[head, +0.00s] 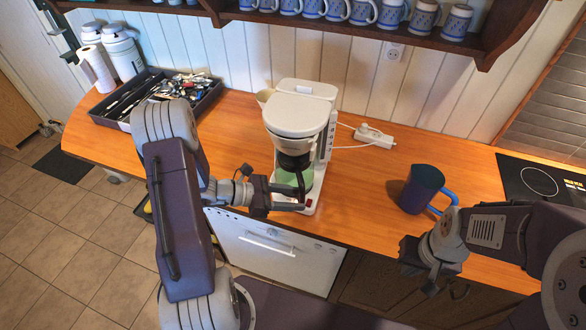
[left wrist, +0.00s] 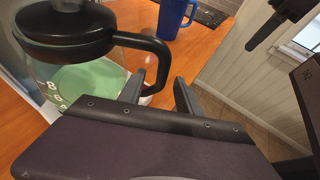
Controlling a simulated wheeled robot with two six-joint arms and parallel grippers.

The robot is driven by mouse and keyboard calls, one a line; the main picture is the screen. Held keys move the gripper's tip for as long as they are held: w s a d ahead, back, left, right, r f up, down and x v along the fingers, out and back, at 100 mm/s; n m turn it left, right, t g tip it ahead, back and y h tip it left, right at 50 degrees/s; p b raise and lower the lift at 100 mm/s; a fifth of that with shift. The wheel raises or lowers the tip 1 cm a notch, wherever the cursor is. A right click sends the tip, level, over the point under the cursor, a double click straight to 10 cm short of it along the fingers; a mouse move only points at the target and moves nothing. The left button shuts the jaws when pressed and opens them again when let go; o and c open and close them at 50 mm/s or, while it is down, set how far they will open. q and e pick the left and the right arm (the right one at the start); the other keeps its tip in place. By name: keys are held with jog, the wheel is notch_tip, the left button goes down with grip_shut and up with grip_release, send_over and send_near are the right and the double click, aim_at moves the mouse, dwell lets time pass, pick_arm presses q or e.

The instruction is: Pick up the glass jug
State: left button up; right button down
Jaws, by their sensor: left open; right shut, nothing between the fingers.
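The glass jug (head: 287,179) stands in the white coffee maker (head: 300,110), with a black lid, a black handle and something green showing through its glass. In the left wrist view the jug (left wrist: 85,78) is close at the left, with number marks on it. My left gripper (head: 302,196) is at the jug's handle. In the left wrist view its open fingers (left wrist: 159,88) stand on either side of the lower end of the handle; I cannot tell whether they touch it. My right gripper (head: 430,288) is shut and empty near the counter's front edge, away from the jug.
A dark blue mug (head: 422,187) stands on the wooden counter (head: 355,205) to the right. A power strip (head: 373,136) lies behind it. A utensil tray (head: 155,95) is at the back left. A cooktop (head: 540,181) is at the right. A shelf of mugs hangs above.

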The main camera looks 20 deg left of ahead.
pick_arm(q)
jog(key=p+x, duration=0.1)
jog(key=x, duration=0.4)
jog(key=shift+d+f, duration=0.15)
jog(key=shift+w+d+f, duration=0.15)
jog(key=shift+w+f, duration=0.05)
grip_shut()
jog(key=shift+r, duration=0.15)
dwell(0.9)
